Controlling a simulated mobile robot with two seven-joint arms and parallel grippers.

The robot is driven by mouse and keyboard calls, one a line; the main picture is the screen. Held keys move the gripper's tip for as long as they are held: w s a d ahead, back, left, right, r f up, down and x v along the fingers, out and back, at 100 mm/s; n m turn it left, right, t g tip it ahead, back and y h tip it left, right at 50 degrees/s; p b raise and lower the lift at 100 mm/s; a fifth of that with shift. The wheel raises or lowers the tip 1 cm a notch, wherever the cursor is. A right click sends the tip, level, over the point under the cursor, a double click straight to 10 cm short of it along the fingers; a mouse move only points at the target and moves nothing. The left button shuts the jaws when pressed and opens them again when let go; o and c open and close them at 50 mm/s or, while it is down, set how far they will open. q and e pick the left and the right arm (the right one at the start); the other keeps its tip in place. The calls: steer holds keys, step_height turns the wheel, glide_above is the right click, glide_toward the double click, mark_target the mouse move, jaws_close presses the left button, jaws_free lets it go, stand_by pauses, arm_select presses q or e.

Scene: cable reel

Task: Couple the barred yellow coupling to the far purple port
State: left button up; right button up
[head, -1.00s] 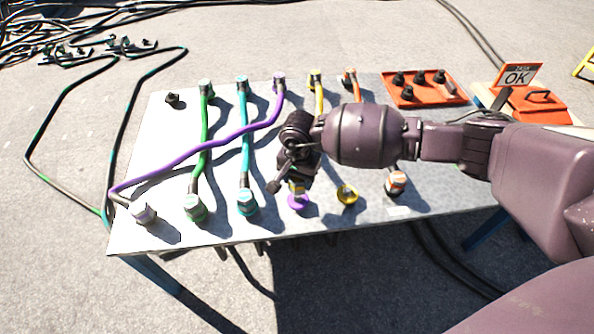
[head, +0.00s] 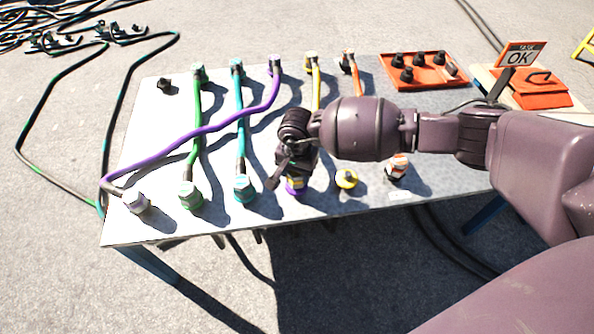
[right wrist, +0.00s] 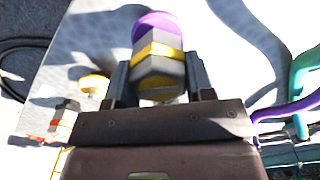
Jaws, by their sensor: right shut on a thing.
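My right gripper (head: 292,176) is shut on the yellow-banded grey coupling (head: 295,182) above the front edge of the table. In the right wrist view the coupling (right wrist: 158,68) sits between the two fingers, with a yellow band around it. The purple port (head: 296,190) lies directly under the coupling and is partly covered by it. In the wrist view the purple port (right wrist: 155,24) shows just beyond the coupling's end; whether it is fully seated I cannot tell. The yellow cable (head: 317,88) runs from the back row and goes out of sight behind my arm. My left gripper is not in view.
An empty yellow port (head: 346,180) and an orange-banded coupling (head: 397,168) stand to the right. A purple cable (head: 195,133) crosses the table. An orange tray (head: 425,82) lies at the back right.

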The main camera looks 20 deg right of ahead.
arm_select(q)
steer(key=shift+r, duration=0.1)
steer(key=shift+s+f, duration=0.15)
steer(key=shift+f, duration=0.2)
arm_select(e)
steer(key=shift+f, duration=0.5)
steer(key=o, duration=1.1)
steer(key=shift+r, duration=0.15)
step_height(320, 180, up, 10)
steer(key=p, duration=0.2)
steer(key=shift+f+p, duration=0.25)
steer(key=shift+p, duration=0.15)
steer(key=shift+r, duration=0.5)
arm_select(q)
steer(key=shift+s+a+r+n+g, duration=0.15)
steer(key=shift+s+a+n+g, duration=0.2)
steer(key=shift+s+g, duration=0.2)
